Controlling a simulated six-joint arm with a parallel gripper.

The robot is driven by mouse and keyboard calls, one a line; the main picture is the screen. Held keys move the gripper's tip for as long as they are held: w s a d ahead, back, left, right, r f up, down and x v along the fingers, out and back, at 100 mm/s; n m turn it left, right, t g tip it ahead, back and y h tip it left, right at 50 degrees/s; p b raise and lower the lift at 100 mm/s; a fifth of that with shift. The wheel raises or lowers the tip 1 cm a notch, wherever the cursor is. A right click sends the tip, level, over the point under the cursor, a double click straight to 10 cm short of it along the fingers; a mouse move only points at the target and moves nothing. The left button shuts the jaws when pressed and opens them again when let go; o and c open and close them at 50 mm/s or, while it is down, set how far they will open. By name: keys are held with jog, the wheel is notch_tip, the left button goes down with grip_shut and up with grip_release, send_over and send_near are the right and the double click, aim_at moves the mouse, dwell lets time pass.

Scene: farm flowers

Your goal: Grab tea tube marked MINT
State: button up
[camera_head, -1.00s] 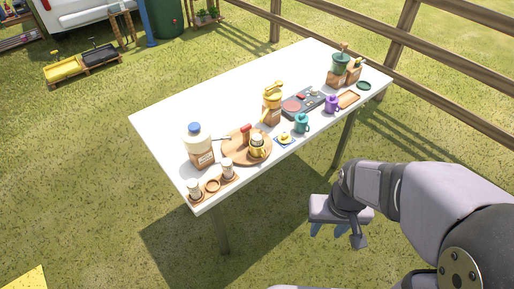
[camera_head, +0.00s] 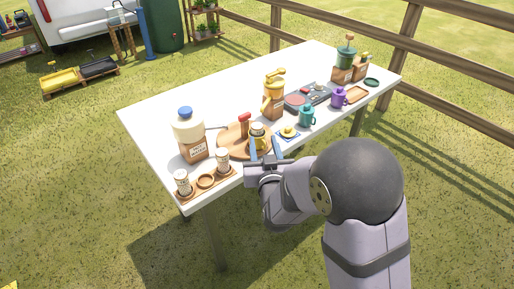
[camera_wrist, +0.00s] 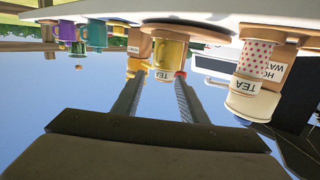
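Two pale tea tubes stand in a wooden rack (camera_head: 206,191) at the table's front left corner: a left tube (camera_head: 182,182) and a right tube (camera_head: 223,162). An empty ring lies between them. A red-dotted tube (camera_wrist: 255,62) there also reads TEA. I cannot read MINT on any of them. My gripper (camera_head: 265,150) is open and empty at the table's front edge, its fingers (camera_wrist: 156,82) pointing toward the yellow container.
A hot water jug (camera_head: 190,134) with a blue lid stands behind the rack. The table's (camera_head: 185,82) back left is clear.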

aim_at(258, 130)
jog(key=shift+a+r+t+b, duration=0.3)
jog(key=shift+a+t, duration=0.25)
jog(key=shift+t, duration=0.15)
jog(key=shift+w+a+p, duration=0.25)
jog(key=shift+w, duration=0.95)
jog(key=shift+w+a+p, duration=0.25)
jog(key=shift+w, duration=0.95)
jog(key=shift+w+a+p, duration=0.25)
jog(key=shift+w, duration=0.95)
jog(key=c, duration=0.9)
jog(key=shift+r, duration=0.1)
